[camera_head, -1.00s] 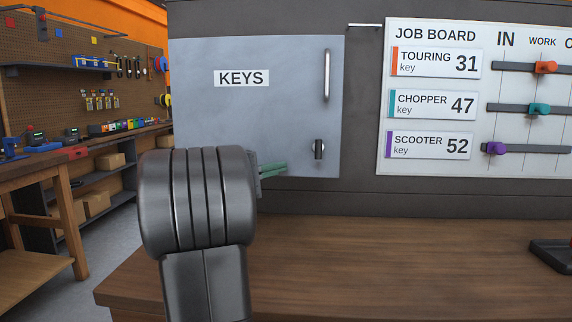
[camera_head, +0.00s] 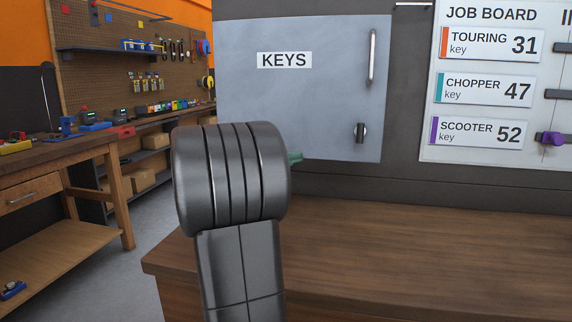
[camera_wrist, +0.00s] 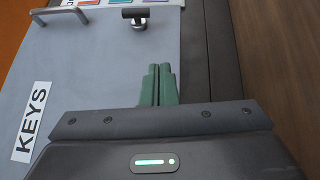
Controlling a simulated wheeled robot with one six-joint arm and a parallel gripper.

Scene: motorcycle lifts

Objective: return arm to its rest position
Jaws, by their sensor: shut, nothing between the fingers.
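My gripper (camera_wrist: 158,84) shows its green fingers in the wrist view, side by side and shut with nothing between them. They stand in front of the grey key cabinet (camera_wrist: 105,65); I cannot tell the gap. In the head view my dark arm hides most of the gripper, and only a bit of green finger (camera_head: 296,158) shows to its right. The key cabinet (camera_head: 300,110) is closed, with a KEYS label, an upright bar handle (camera_head: 372,57) and a small dark latch knob (camera_head: 360,132). The handle (camera_wrist: 60,13) and knob (camera_wrist: 138,16) also show in the wrist view.
A wooden counter (camera_head: 430,250) lies below the cabinet, clear where visible. The job board (camera_head: 490,90) hangs to the right, with a purple slider (camera_head: 550,139). A workbench (camera_head: 60,150) and a pegboard (camera_head: 130,70) with tools stand at the left, with open floor between.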

